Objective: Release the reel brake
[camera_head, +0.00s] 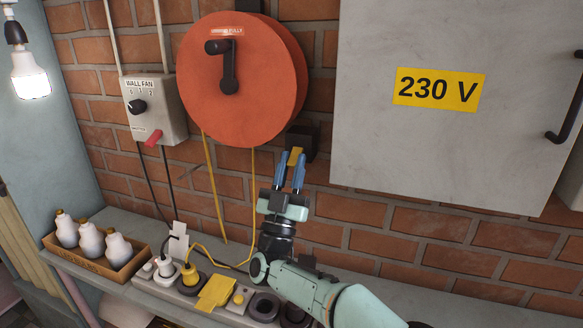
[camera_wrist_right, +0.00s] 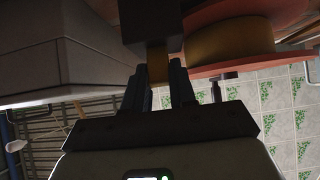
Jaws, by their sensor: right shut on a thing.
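The orange reel (camera_head: 240,85) with a dark crank is mounted on the brick wall. A small yellow brake tab (camera_head: 295,156) sticks out of a dark block (camera_head: 304,141) at the reel's lower right. My right gripper (camera_head: 289,165) points up at it, its blue fingers shut on the tab. In the right wrist view the yellow tab (camera_wrist_right: 157,62) hangs from the dark block (camera_wrist_right: 151,24) and its end is between my fingertips (camera_wrist_right: 160,82). The reel's rim (camera_wrist_right: 230,67) and wound yellow cable (camera_wrist_right: 230,40) show beside it. My left gripper is not in view.
A grey 230 V cabinet (camera_head: 440,140) stands out to the right of the tab. A wall fan switch box (camera_head: 153,107) is left of the reel. Yellow cable hangs from the reel.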

